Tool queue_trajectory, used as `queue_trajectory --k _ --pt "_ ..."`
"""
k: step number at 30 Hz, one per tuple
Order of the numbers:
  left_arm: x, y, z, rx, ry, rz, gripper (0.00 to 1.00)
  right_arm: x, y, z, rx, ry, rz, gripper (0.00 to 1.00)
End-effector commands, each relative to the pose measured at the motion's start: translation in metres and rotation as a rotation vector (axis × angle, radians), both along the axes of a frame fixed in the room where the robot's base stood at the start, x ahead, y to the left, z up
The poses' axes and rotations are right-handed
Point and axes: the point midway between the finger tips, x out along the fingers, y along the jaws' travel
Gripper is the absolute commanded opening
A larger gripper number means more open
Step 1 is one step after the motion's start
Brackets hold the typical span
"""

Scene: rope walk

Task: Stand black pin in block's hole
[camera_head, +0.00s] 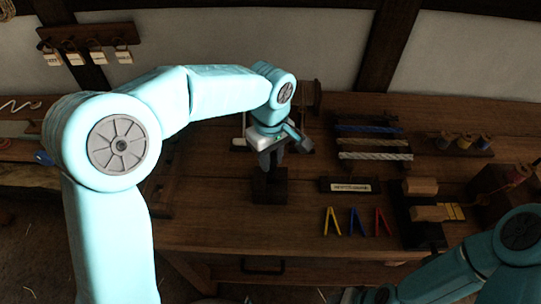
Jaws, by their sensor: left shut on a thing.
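My left gripper (271,162) points down at the middle of the workbench, just above a dark block (270,190). It is shut on the black pin, which I can hardly tell from the dark fingers and block. The block's hole is hidden by the fingers, and I cannot tell whether the pin's lower end is inside it. My right arm comes in at the lower right corner. Its gripper (352,296) is at the bottom edge, mostly cut off, and its jaws cannot be made out.
Behind and right lie rope samples (374,142) and a rack of spools (464,142). A labelled plaque (349,186) and several coloured V-shaped pieces (355,221) are right of the block. A dark stand with wooden blocks (425,213) is farther right. Bench left of the block looks clear.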

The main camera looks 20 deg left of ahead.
Motion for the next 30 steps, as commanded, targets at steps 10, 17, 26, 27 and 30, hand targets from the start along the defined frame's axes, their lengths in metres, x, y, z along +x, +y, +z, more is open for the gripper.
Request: queue_trajectory --k 10,17,26,27,30 --pt "0.000 0.000 -0.012 0.000 0.000 0.000 0.00 0.000 0.000 -0.010 0.000 0.000 0.000 0.43" --pt "0.000 0.000 -0.019 0.000 0.000 0.000 0.00 0.000 0.000 -0.015 0.000 0.000 0.000 0.43" --pt "0.000 0.000 -0.028 0.000 0.000 0.000 0.00 0.000 0.000 -0.022 0.000 0.000 0.000 0.43" --pt "0.000 0.000 -0.029 0.000 0.000 0.000 0.00 0.000 0.000 -0.023 0.000 0.000 0.000 0.43" --pt "0.000 0.000 -0.032 0.000 0.000 0.000 0.00 0.000 0.000 -0.025 0.000 0.000 0.000 0.43"
